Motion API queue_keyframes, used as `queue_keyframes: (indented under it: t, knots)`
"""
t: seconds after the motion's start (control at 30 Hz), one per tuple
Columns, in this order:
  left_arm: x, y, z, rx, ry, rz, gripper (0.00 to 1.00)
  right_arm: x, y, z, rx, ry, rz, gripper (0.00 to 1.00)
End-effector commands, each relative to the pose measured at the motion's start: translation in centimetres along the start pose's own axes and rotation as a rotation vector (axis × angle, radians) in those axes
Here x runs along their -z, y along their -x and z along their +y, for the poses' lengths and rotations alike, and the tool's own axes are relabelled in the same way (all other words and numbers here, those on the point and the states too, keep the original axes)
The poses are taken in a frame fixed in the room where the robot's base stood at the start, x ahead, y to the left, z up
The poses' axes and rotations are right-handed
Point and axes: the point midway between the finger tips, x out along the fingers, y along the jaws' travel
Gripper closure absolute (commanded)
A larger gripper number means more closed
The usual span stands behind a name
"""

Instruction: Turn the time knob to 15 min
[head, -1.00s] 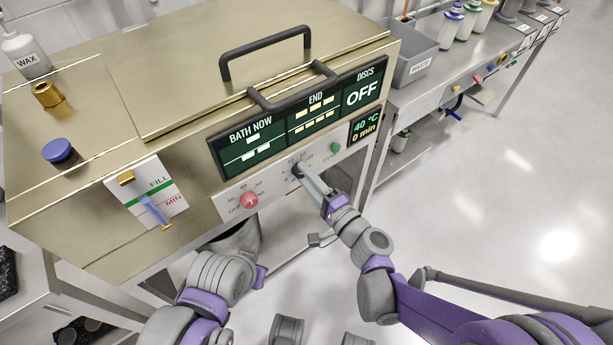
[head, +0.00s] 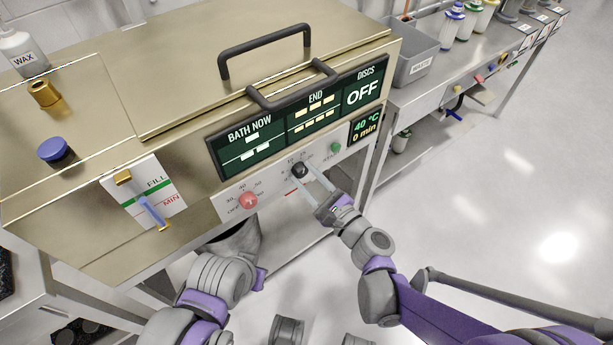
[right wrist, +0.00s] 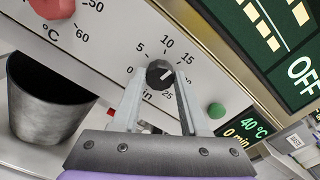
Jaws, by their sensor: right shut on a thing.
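The time knob (right wrist: 160,75) is a small black dial on the white panel, with a min scale around it; in the head view it is here (head: 299,170). A pale mark on its face points up and right in the wrist view, roughly toward the 15 side. My right gripper (right wrist: 158,80) is shut on it, one finger on each side; in the head view it is here (head: 305,174). The small display (head: 365,127) reads 40 °C and 0 min. My left arm shows at lower left, but its gripper is not visible.
A red temperature knob (head: 248,201) sits left of the time knob, and a green button (head: 335,148) sits to the right. The bath's black handle (head: 292,88) is above the screens.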

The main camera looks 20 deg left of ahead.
Motion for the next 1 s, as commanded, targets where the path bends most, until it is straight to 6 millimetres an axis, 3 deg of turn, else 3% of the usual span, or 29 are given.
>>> queue_keyframes:
  t: [0.4,1.0]
  knots:
    - [-0.07,-0.31,0.00,0.000,0.000,-0.001,1.00,0.04,0.04,0.01,0.000,-0.228,0.001,1.00]
    - [-0.08,-0.35,0.00,0.000,0.000,-0.001,1.00,0.03,0.04,-0.01,0.000,-0.274,0.001,1.00]
